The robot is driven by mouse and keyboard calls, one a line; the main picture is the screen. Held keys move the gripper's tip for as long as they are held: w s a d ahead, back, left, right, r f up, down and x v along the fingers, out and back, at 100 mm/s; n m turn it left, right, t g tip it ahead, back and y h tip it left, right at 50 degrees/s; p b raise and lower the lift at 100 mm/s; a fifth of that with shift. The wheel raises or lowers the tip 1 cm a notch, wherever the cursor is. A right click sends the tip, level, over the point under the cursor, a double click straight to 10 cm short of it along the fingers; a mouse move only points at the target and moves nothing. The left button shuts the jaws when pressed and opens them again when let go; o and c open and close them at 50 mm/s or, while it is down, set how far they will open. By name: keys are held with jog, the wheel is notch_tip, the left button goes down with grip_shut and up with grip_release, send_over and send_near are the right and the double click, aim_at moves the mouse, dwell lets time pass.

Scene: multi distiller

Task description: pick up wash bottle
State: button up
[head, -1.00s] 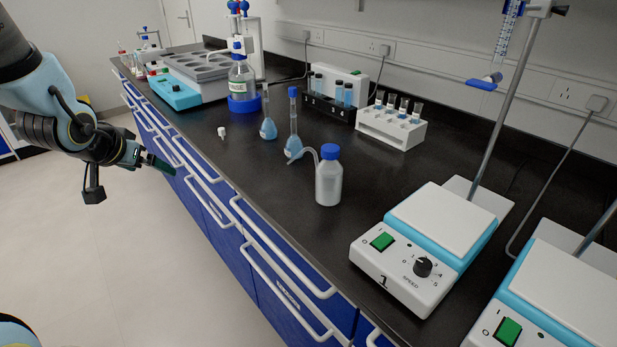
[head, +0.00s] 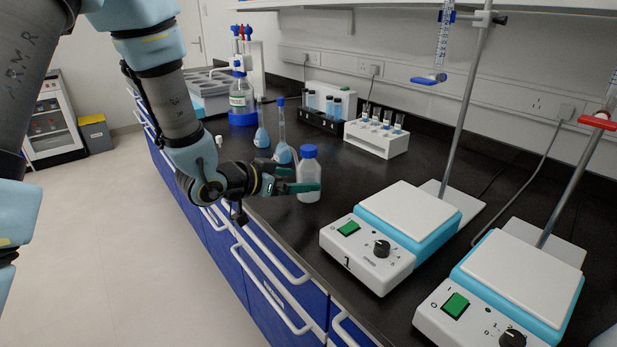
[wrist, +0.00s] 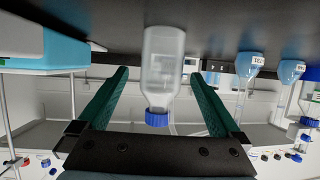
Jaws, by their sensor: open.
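The wash bottle (head: 309,176) is a translucent white bottle with a blue cap, standing upright on the black bench near its front edge. In the wrist view, which is upside down, the bottle (wrist: 163,70) stands between the two spread green fingers (wrist: 162,98), with a gap on each side. The gripper is open and holds nothing.
Volumetric flasks (head: 282,150) with blue liquid stand close behind the bottle. A hotplate stirrer (head: 385,240) is at its right. A white tube rack (head: 377,138) and a black rack (head: 322,118) stand toward the wall. Bare bench lies between bottle and white rack.

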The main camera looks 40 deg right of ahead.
aim_at(308, 177)
jog(key=p+x, duration=0.1)
jog(key=x, duration=0.3)
jog(key=shift+w+d, duration=0.15)
jog(key=shift+d, duration=0.1)
jog(key=shift+r, duration=0.1)
jog(key=c, duration=0.9)
